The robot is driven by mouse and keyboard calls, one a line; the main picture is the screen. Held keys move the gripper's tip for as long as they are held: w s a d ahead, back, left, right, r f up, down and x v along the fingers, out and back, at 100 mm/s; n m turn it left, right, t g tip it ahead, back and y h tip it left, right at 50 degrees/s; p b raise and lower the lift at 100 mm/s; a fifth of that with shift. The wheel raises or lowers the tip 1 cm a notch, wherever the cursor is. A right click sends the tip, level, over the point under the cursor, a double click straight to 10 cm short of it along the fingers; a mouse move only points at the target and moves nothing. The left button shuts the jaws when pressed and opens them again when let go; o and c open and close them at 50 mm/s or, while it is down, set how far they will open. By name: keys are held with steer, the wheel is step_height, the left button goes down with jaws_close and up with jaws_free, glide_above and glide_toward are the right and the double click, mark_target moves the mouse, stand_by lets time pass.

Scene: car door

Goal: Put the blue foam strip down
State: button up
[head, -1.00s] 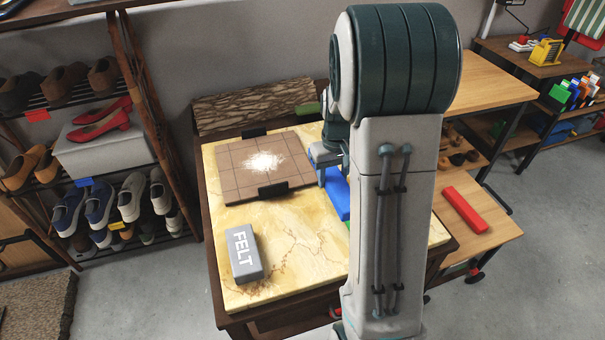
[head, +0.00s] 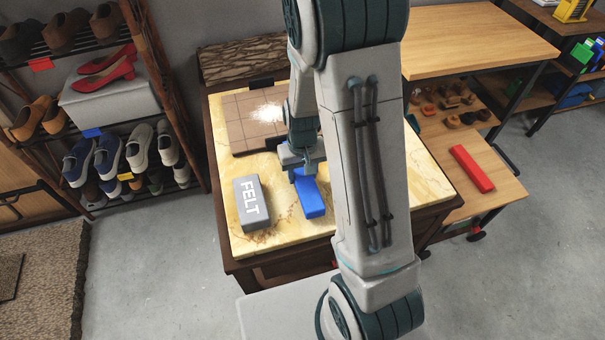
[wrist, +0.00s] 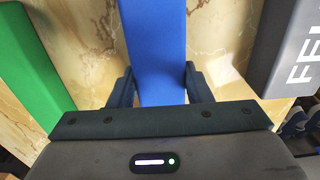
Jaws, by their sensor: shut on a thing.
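The blue foam strip (head: 310,198) is a long bright blue block over the yellow marble tabletop (head: 280,236), to the right of the grey FELT block. My gripper (head: 302,165) is shut on it. In the wrist view the blue foam strip (wrist: 158,50) stands out between the two dark fingers of my gripper (wrist: 160,88), pointing away over the marble. I cannot tell whether the strip touches the tabletop. My arm hides part of the table's right side.
A grey FELT block (head: 251,203) lies close to the left of the strip. A green block (wrist: 32,68) shows on its other side in the wrist view. A tiled board (head: 240,125) with white powder lies behind. A red bar (head: 471,168) lies on a side shelf.

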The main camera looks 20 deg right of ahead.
mark_target(303, 173)
steer(key=shift+f, duration=0.45)
steer(key=shift+f, duration=0.1)
steer(key=o, duration=1)
step_height(303, 173, up, 12)
steer(key=p, duration=0.1)
steer(key=s+r+t, duration=0.1)
steer(key=s+r, duration=0.2)
steer(key=s, duration=0.1)
steer(key=s+r, duration=0.4)
steer(key=s, duration=0.1)
steer(key=s+r+t, duration=0.1)
steer(key=s+r, duration=0.3)
steer(key=shift+s+a+t, duration=0.1)
steer(key=shift+s+t, duration=0.2)
steer(key=shift+s, duration=0.1)
